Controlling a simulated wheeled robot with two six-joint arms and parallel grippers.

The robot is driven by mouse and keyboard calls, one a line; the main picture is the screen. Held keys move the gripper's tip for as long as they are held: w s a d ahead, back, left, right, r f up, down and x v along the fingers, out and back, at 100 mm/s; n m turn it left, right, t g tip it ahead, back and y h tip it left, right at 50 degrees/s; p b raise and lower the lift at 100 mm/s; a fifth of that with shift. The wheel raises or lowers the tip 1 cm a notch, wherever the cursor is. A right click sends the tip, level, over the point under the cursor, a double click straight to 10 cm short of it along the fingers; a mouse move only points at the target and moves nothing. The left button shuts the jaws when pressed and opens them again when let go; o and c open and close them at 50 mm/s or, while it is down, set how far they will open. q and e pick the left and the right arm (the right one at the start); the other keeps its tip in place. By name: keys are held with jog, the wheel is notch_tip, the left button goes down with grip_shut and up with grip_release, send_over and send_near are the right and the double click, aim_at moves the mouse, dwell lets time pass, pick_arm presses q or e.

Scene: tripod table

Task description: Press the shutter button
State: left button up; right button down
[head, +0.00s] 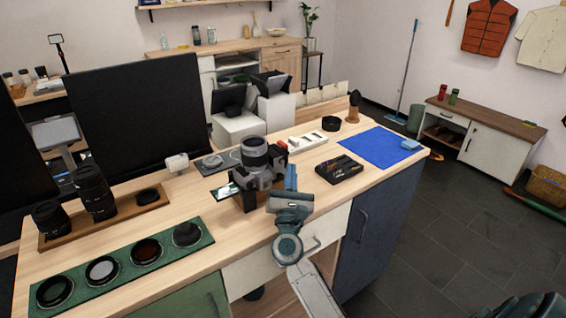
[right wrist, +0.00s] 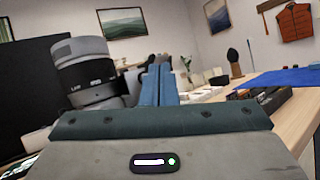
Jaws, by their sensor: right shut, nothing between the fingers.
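The camera (head: 244,181) stands near the front edge of the wooden table, with a dark body and a large grey lens (head: 255,152). The lens also shows at the left in the right wrist view (right wrist: 84,66). The shutter button is too small or hidden to make out. My right gripper (head: 291,168) is just right of the camera, its blue fingers together and empty. The fingers (right wrist: 160,72) point away, close beside the camera in the right wrist view; contact cannot be told. My left gripper is not in view.
A green mat (head: 78,279) with round filters and a wooden tray (head: 124,219) with lenses lie to the left. A black box (head: 339,169), a blue cloth (head: 372,149) and a white tray (head: 308,141) lie to the right. Dark monitors (head: 130,110) stand at the back left.

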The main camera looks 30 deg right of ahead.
jog(key=s, duration=0.4)
jog(key=shift+s+d, duration=0.2)
jog(key=shift+s, duration=0.1)
dwell(0.6)
